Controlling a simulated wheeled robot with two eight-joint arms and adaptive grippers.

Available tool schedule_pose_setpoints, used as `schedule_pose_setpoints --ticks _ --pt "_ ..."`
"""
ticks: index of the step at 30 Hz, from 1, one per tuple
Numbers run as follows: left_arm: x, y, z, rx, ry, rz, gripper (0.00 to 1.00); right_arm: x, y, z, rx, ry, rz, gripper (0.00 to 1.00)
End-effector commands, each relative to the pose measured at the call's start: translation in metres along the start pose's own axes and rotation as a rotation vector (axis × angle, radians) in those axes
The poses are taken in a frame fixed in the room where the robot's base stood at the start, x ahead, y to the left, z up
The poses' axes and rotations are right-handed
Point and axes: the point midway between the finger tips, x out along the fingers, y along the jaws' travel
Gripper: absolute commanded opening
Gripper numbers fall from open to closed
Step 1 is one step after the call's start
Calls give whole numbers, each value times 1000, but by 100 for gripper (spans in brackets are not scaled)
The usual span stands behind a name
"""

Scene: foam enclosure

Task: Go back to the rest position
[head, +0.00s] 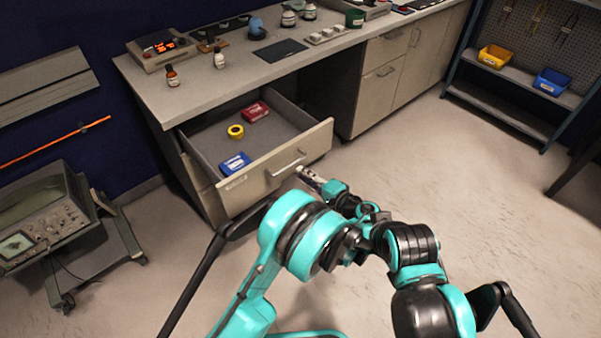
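My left gripper (311,178) is at the front of the open drawer (262,174), just right of its metal handle (287,165). It looks close to the handle, but I cannot tell whether it touches it. Its fingers are small and partly merged with the wrist, so their opening is unclear. The drawer is pulled out and holds a red box (255,111), a yellow ring (235,131) and a blue box (235,163). My teal and black arm links fill the lower middle. I cannot make out my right gripper.
The counter (220,90) above carries bottles, a device with a red display (160,47) and several small items. A wheeled cart with an instrument (45,225) stands at left. A shelf with yellow (494,57) and blue (552,82) bins stands at right. The floor at right is clear.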

Motion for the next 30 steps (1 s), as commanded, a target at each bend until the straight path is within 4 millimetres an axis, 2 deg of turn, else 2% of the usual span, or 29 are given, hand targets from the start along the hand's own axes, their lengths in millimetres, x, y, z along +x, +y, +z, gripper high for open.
schedule_pose_setpoints --ticks 1,11,14,24,27,30 --pt "-8 0 -3 3 13 0 19 0 -3 -3 2 10 -10 45" --pt "-4 0 -3 3 12 0 19 0 -4 -3 1 10 -11 45" --pt "6 0 -4 3 11 0 19 0 -4 -3 0 12 -11 45" --pt "67 -1 -3 1 8 -1 19 0 -3 -1 0 6 -9 45" --pt "77 -1 -4 2 9 -2 19 0 -3 -1 0 6 -7 45" --pt "75 -1 -4 2 10 -1 19 0 -2 -2 1 6 -7 45"
